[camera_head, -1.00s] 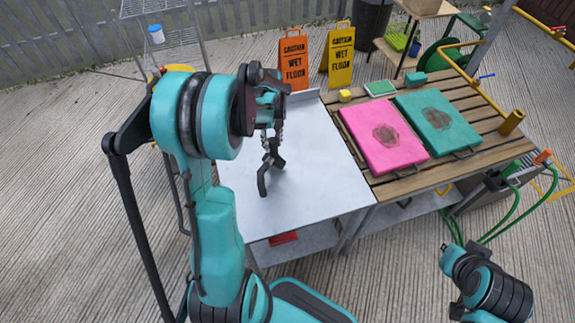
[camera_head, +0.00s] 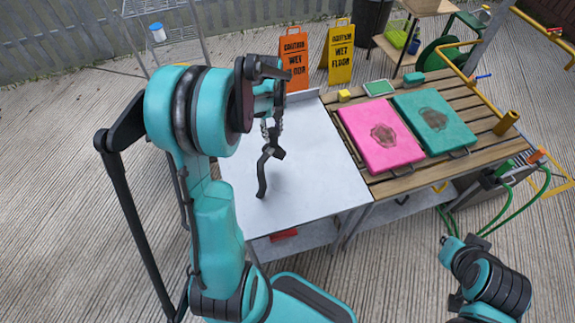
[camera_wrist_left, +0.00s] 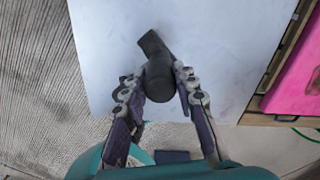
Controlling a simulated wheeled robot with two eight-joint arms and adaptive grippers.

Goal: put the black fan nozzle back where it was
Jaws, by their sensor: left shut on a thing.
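The black fan nozzle (camera_head: 264,170) hangs below my left gripper (camera_head: 270,124) in the head view, over the white metal table top. My left gripper is shut on it. In the left wrist view, the nozzle (camera_wrist_left: 158,78) sits between the two fingers of my left gripper (camera_wrist_left: 160,88), its far end pointing up and a little left. I cannot tell whether its lower end touches the table. Part of my right arm shows at the lower right of the head view, but its gripper does not show.
The white table top (camera_head: 320,150) is otherwise clear. To its right, a slatted wooden bench (camera_head: 400,183) holds a pink board (camera_head: 362,128), a teal board (camera_head: 455,120) and small sponges. Orange (camera_head: 294,50) and yellow (camera_head: 341,60) wet floor signs stand behind.

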